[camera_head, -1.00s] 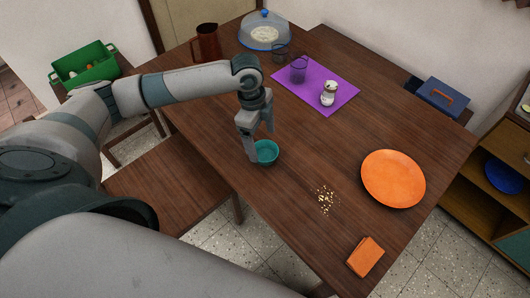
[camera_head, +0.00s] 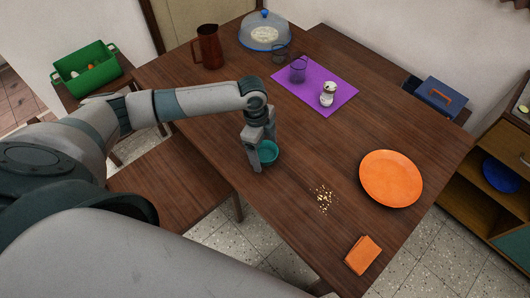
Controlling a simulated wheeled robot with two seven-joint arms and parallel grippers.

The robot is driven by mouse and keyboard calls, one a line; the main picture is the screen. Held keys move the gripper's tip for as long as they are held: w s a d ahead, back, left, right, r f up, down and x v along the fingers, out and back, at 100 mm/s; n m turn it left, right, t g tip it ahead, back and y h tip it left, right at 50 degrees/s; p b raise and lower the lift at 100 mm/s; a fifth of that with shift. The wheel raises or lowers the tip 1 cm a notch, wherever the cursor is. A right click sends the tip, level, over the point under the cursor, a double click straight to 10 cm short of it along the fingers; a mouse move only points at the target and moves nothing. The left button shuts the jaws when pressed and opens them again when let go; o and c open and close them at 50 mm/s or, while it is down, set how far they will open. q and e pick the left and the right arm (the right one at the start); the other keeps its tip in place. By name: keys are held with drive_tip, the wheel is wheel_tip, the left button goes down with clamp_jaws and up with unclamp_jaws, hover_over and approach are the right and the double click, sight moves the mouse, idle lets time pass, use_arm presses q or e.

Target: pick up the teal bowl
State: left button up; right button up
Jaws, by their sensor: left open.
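The teal bowl (camera_head: 269,152) stands upright on the brown wooden table (camera_head: 300,130), near its left edge. My left gripper (camera_head: 263,158) comes down over the bowl from above, with its fingers pointing down. The gripper is open. One finger is in front of the bowl's left side, and the other is near its far rim, partly hidden. I cannot tell whether a finger touches the bowl or is inside it. The gripper hides the bowl's left part. My right gripper is not in view.
An orange plate (camera_head: 391,178), crumbs (camera_head: 324,198) and an orange cloth (camera_head: 363,255) lie right of the bowl. Farther back are a purple mat (camera_head: 318,97) with a white-and-silver shaker (camera_head: 327,94), a purple glass (camera_head: 298,70), a brown pitcher (camera_head: 208,47) and a domed dish (camera_head: 265,35).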

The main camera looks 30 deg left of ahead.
use_arm(q)
drive_tip(key=shift+f, duration=0.25)
drive_tip(key=c, duration=1.2)
drive_tip(key=shift+o, duration=0.2)
drive_tip(key=shift+r, duration=0.15)
